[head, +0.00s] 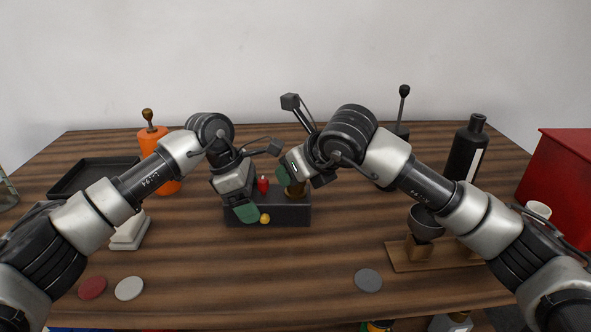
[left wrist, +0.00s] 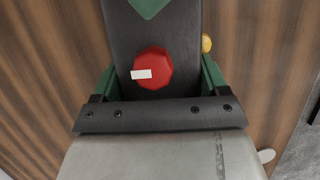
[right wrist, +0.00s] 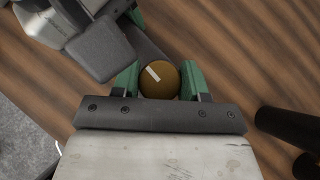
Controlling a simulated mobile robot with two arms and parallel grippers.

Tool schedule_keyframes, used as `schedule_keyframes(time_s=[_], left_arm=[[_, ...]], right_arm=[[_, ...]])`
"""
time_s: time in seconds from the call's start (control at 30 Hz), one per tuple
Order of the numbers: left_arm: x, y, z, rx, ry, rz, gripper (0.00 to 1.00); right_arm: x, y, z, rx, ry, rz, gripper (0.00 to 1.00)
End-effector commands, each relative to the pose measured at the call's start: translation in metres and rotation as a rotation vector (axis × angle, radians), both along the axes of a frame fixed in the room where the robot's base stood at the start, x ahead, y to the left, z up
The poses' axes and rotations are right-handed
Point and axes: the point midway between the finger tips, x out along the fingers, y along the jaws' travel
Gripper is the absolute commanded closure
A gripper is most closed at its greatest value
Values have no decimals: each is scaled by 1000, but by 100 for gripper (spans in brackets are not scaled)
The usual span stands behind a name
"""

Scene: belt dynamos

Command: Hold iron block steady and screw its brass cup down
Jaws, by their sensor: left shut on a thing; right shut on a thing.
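The dark iron block (head: 290,214) lies on the wooden table. My left gripper (head: 245,208) is shut across the block's left part, with a green finger on each long side. A red knob (head: 263,184) with a white mark stands on the block; it also shows in the left wrist view (left wrist: 152,68). A small yellow ball (head: 265,218) sits at the block's front face. The brass cup (head: 297,190) is at the block's right end. My right gripper (right wrist: 160,82) is shut on it from above, and its round top (right wrist: 159,80) carries a pale mark.
An orange cylinder (head: 160,173) with a knob and a black tray (head: 88,178) stand left. A dark bottle (head: 465,147), a wooden stand (head: 408,258) and a red box (head: 560,180) are on the right. Flat discs (head: 369,280) lie near the front. The front middle is clear.

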Motion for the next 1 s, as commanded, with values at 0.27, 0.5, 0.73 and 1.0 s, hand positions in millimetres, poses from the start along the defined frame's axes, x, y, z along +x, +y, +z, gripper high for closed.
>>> schedule_keyframes(time_s=[0.27, 0.5, 0.73, 1.0], left_arm=[[0, 0, 0, 0, 1, 2, 89], [0, 0, 0, 0, 1, 2, 89], [0, 0, 0, 0, 0, 2, 89], [0, 0, 0, 0, 0, 2, 89]], right_arm=[[0, 0, 0, 1, -1, 1, 31], [0, -1, 1, 1, -1, 1, 31], [-16, -13, 22, 0, -5, 1, 31], [-48, -38, 62, 0, -5, 1, 31]])
